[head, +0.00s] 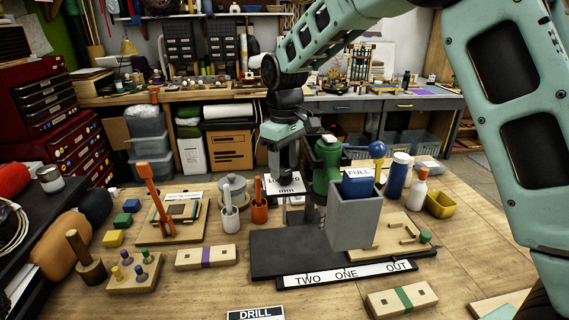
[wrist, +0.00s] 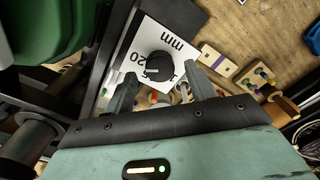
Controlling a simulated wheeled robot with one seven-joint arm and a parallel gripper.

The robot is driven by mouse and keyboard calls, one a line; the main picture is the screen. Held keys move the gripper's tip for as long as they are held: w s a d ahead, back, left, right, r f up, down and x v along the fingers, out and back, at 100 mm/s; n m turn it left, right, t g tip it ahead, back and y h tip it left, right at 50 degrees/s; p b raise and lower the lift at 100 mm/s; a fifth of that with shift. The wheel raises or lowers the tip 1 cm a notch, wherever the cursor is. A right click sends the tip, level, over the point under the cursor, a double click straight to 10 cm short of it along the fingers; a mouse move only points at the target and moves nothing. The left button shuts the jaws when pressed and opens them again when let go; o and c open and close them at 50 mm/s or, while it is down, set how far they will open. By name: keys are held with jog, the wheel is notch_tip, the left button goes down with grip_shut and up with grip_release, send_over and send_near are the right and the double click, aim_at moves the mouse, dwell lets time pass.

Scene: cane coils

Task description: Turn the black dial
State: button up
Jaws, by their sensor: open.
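The black dial (wrist: 159,66) is round with a pale pointer line and sits on a white plate (wrist: 146,45) marked with numbers and "mm". In the head view the plate (head: 284,190) shows beside the green machine, and my gripper (head: 283,180) hides the dial there. My gripper (wrist: 161,70) is open, with one finger on each side of the dial in the wrist view and nothing held. The gap between the fingertips and the dial cannot be told.
The green drill machine (head: 327,165) stands close right of my gripper, with a grey box (head: 354,222) in front. White and orange mortars (head: 230,222) stand to the left. A dark base (head: 290,252) lies in front. Bare wood shows at the front left.

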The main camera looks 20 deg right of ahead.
jog(key=shift+f, duration=0.8)
jog(key=c, duration=1)
